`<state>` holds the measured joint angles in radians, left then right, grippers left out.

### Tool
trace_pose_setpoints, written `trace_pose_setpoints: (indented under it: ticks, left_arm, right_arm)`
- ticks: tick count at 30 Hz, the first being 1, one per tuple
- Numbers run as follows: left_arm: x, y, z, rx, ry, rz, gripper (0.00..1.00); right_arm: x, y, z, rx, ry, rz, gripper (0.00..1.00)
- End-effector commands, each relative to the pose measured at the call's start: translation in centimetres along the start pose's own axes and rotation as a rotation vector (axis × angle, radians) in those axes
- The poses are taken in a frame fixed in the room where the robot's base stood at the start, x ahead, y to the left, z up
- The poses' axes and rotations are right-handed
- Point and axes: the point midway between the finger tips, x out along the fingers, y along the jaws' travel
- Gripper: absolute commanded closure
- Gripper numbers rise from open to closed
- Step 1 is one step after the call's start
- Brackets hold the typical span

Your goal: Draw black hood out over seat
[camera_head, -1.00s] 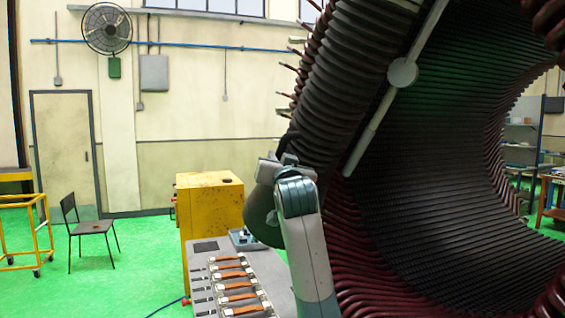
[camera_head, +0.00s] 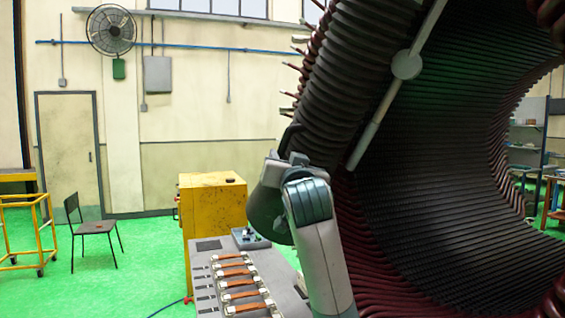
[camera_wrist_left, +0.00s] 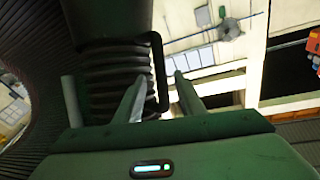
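A black ribbed, bellows-like piece (camera_wrist_left: 118,85), which I take for the hood, hangs below a smooth dark cylinder (camera_wrist_left: 105,20) in the left wrist view. A black bent handle (camera_wrist_left: 160,65) runs down beside it. My left gripper (camera_wrist_left: 159,77) is open, with one finger on each side of the handle's bar; I cannot tell whether they touch it. In the head view the left gripper (camera_head: 292,158) is at the stator's near left edge, partly hidden by its own wrist. I cannot make out the seat under the hood. My right gripper is not in view.
The large stator (camera_head: 430,180) with dark ribs and red coil ends fills the right side. A grey bench (camera_head: 205,262) with orange-strapped parts and a yellow cabinet (camera_head: 212,215) stand left of my arm. A chair (camera_head: 95,228) and yellow cart (camera_head: 25,235) are farther left on open green floor.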

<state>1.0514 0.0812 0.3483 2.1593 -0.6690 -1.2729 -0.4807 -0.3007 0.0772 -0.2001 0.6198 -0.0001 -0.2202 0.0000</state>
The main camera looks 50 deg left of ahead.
Motion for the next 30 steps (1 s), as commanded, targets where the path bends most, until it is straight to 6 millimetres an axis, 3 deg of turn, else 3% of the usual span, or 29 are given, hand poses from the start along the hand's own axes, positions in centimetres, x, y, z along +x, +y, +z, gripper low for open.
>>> trace_pose_setpoints:
  ticks: [9, 15, 21, 30]
  left_arm:
    - [-6.7, 0.1, 0.3, -0.004, 0.003, 0.001, 0.64]
    - [-9.8, 0.1, 0.1, -0.003, 0.002, 0.001, 0.64]
    - [-11.2, 0.0, 0.1, 0.000, 0.000, 0.001, 0.64]
    - [-11.4, 0.0, 0.0, 0.000, 0.000, 0.000, 0.64]
  right_arm:
    - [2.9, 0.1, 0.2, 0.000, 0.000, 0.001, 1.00]
    - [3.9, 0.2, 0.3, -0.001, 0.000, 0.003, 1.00]
    - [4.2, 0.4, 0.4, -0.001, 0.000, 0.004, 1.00]
    - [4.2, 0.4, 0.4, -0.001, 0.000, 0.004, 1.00]
